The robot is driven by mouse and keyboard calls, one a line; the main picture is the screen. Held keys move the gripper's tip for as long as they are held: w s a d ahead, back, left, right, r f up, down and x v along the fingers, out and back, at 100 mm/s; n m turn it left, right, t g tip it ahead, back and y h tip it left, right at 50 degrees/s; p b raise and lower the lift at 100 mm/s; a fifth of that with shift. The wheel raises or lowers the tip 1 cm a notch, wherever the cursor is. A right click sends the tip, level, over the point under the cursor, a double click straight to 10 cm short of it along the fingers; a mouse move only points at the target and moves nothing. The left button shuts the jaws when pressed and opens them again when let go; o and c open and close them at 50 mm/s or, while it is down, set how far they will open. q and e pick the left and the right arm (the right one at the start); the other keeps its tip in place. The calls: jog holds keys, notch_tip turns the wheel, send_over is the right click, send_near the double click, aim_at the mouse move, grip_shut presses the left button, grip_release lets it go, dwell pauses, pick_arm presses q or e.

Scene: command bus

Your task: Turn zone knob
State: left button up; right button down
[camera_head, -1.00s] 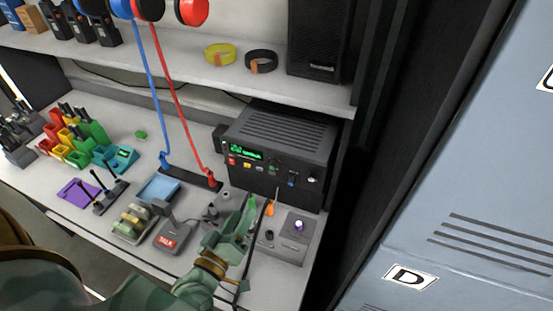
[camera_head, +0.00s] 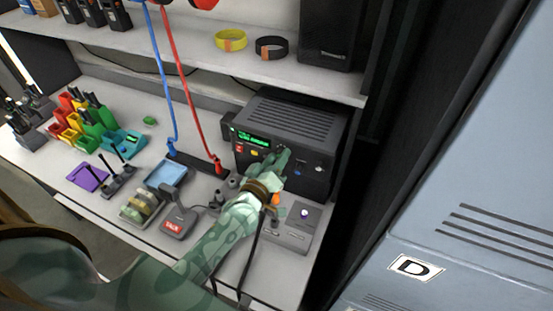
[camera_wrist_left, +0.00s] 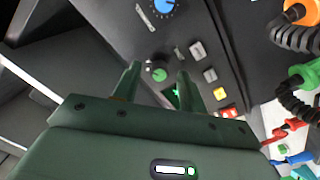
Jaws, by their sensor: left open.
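The black radio unit (camera_head: 297,122) with a lit green display (camera_head: 253,141) stands at the back right of the desk in the head view. My left gripper (camera_head: 280,156) is at its front panel and covers part of it. In the left wrist view the open fingers (camera_wrist_left: 158,73) point at the panel, with a small green knob (camera_wrist_left: 160,75) appearing between the tips. I cannot tell whether they touch it. A larger blue knob (camera_wrist_left: 164,5) is beyond, at the top edge; it also shows in the head view (camera_head: 297,169). No readable label shows which knob is the zone knob.
A grey box with a round white knob (camera_head: 304,213) sits right of my wrist. A TALK microphone (camera_head: 178,222), a blue tray (camera_head: 166,174) and red and blue cords stand to the left. The shelf (camera_head: 190,58) is above; a locker (camera_head: 470,200) is at right.

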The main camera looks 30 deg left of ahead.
pick_arm(q)
grip_shut()
jog(key=shift+n, duration=0.3)
jog(key=shift+f+n+p, duration=0.1)
jog(key=shift+n+p, duration=0.4)
jog(key=shift+n, duration=3.1)
grip_release()
